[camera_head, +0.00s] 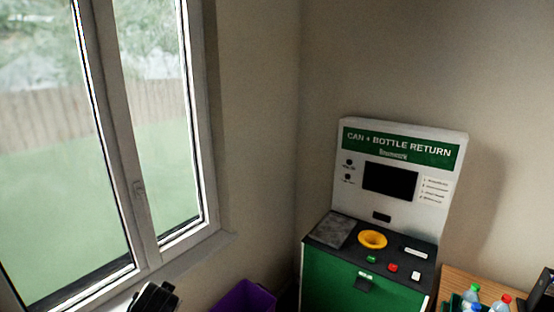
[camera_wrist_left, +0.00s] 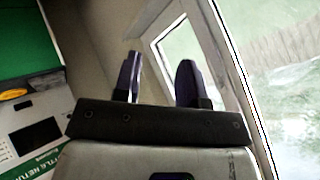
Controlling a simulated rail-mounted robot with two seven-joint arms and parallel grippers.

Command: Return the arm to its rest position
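My left gripper (camera_wrist_left: 160,80) shows in the left wrist view. Its two dark fingers stand apart with nothing between them, in front of the wall and window frame. In the head view, a black and white piece at the bottom left edge looks like part of my left arm, cut off by the frame. It is in front of the window sill, well left of the return machine (camera_head: 400,143). The machine also shows upside down at the left of the left wrist view (camera_wrist_left: 38,137). I do not see my right gripper.
A purple bin (camera_head: 245,298) stands left of the green machine. A yellow ring-shaped opening (camera_head: 372,239) sits on its dark top. A wooden table (camera_head: 462,280) at the bottom right holds several bottles and a dark object cut off at the edge. The window (camera_head: 140,190) is at left.

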